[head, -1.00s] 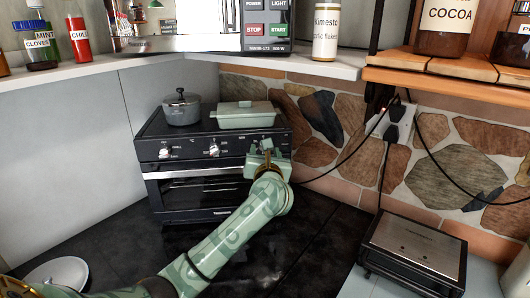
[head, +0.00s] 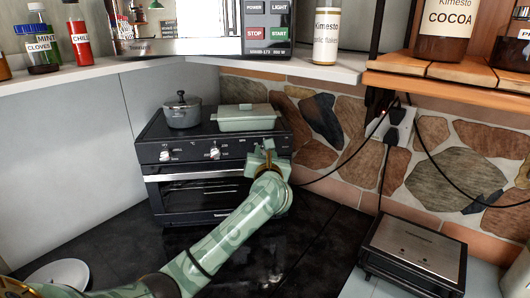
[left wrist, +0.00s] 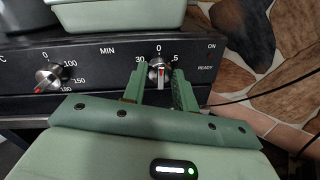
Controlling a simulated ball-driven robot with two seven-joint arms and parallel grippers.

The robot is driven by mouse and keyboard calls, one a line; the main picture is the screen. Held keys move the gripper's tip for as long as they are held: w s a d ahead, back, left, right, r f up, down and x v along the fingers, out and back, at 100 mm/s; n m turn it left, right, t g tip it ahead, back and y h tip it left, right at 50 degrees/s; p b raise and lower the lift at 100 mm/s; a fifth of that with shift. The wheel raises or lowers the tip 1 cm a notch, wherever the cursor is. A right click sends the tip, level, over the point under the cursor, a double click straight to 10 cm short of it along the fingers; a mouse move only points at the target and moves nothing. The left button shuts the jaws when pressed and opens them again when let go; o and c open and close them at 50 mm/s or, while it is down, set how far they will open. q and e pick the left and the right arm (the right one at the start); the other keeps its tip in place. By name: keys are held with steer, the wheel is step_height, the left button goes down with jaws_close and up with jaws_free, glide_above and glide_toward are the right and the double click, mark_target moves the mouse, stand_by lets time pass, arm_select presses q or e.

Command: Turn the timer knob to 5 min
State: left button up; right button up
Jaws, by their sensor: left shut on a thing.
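The timer knob (left wrist: 159,73) is a silver dial with a raised bar and a red mark low on it, under the scale marked MIN. The 0 is above it, 30 to its left and 5 to its right. In the left wrist view my left gripper (left wrist: 158,82) has one green finger on each side of the knob and is shut on it. The bar stands near upright, with the red end down, away from the 5. In the head view my left gripper (head: 264,157) covers the knob at the right of the oven's panel. My right gripper is not seen.
The black toaster oven (head: 200,205) carries a grey pot (head: 182,113) and a pale green dish (head: 247,120). Two other knobs sit left on its panel. A sandwich toaster (head: 415,250) and power cords lie to the right. A shelf runs above.

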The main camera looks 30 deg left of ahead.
arm_select(q)
steer(key=shift+m+g+p, duration=0.3)
steer(key=shift+m+p, duration=5.2)
steer(key=shift+p, duration=1.7)
steer(key=o, duration=1)
steer(key=shift+w, duration=0.1)
steer(key=shift+c, duration=0.2)
steer(key=v, duration=1.6)
steer(key=shift+d, duration=0.2)
steer(key=shift+r, duration=0.1)
